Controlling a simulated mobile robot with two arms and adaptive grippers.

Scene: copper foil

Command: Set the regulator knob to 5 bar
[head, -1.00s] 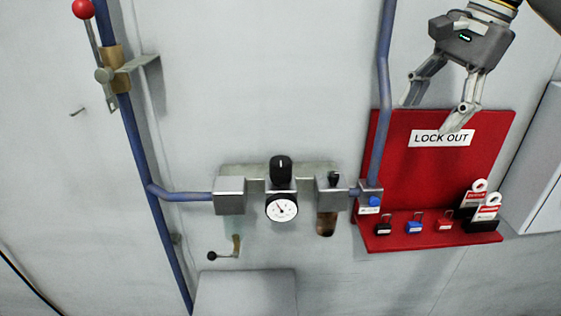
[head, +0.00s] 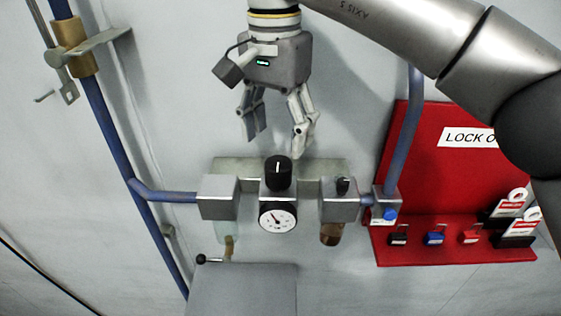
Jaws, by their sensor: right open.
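The regulator knob (head: 278,173) is a black cylinder with a white mark on its front. It sits on top of the middle metal block of the air unit on the wall. The round white pressure gauge (head: 278,217) is just below it; its needle points to the upper left, and its numbers are too small to read. My right gripper (head: 276,143) hangs fingers down, directly above the knob in the picture. Its fingers are apart and empty, and I see no contact with the knob. My left gripper is out of view.
Metal blocks flank the regulator, the right one with a small black knob (head: 342,186). Blue pipe (head: 108,130) runs on the left. A red lockout board (head: 420,180) with several padlocks and tags is at right. A grey box top (head: 248,285) lies below.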

